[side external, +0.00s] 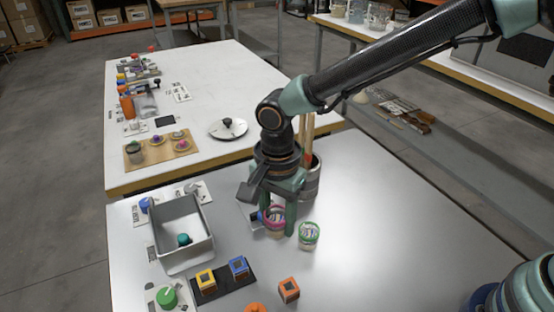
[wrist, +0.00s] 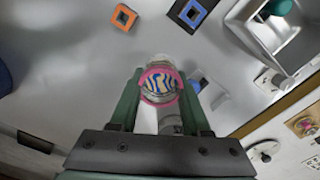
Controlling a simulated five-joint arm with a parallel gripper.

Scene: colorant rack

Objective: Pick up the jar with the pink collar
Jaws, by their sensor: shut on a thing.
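The jar with the pink collar (side external: 274,215) stands between the fingers of my gripper (side external: 278,218) in the side external view. In the wrist view the same jar (wrist: 160,84) shows its striped top and pink ring, with a green finger on each side. My gripper (wrist: 158,102) is shut on it. I cannot tell whether the jar's base is touching the table. A second jar with a green collar (side external: 308,235) stands close on the right in the side external view, clear of the fingers.
A grey metal bin (side external: 205,230) holding a teal knobbed piece stands at left. Blocks in yellow (side external: 206,281), blue (side external: 239,268) and orange (side external: 289,290) sit near the front. A tall canister (side external: 313,182) with wooden sticks stands right behind my gripper. The table's right side is clear.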

